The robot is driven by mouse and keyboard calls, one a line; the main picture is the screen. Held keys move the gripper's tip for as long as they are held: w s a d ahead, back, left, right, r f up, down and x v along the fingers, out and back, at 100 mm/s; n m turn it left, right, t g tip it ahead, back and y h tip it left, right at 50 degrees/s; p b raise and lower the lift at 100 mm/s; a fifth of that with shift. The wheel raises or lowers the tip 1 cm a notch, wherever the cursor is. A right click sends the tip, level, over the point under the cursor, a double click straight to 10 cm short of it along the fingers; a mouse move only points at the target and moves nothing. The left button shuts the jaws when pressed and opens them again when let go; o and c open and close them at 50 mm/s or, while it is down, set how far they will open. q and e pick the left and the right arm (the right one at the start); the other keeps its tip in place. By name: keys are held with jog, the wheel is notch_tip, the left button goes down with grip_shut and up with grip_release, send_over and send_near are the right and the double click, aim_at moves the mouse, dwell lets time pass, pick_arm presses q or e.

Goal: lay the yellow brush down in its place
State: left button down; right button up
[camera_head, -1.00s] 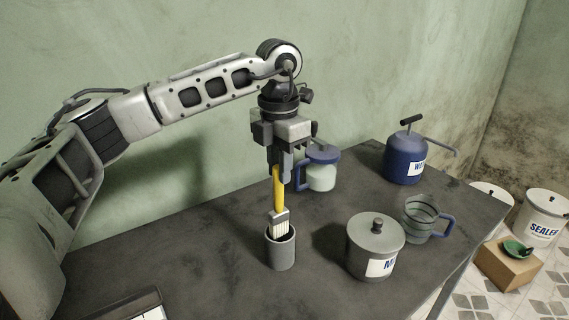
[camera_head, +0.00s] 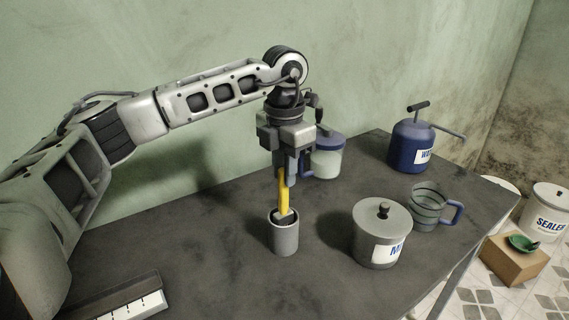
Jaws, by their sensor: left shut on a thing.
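The yellow brush (camera_head: 284,192) stands upright with its bristle end down inside a small grey cup (camera_head: 285,239) on the dark table. Its bristles are hidden by the cup's wall, and only the yellow handle and a bit of the dark-looking ferrule show at the rim. My left gripper (camera_head: 285,173) points straight down above the cup and is shut on the upper part of the brush handle. My right gripper is not in view.
A lidded grey pot (camera_head: 375,245) stands right of the cup. Behind are a blue-lidded jar (camera_head: 327,160), a glass mug (camera_head: 428,210) and a blue pump can (camera_head: 408,148). A flat ruled tray (camera_head: 130,301) lies at front left. The table's left middle is clear.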

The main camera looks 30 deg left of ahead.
pick_arm(q)
jog(key=shift+f+b, duration=0.35)
jog(key=shift+f, duration=0.55)
jog(key=shift+f+b, duration=0.4)
jog(key=shift+f, duration=0.25)
jog(key=c, duration=1.2)
grip_release()
notch_tip(320, 180, up, 16)
jog(key=p, duration=0.1)
jog(key=shift+s, duration=0.1)
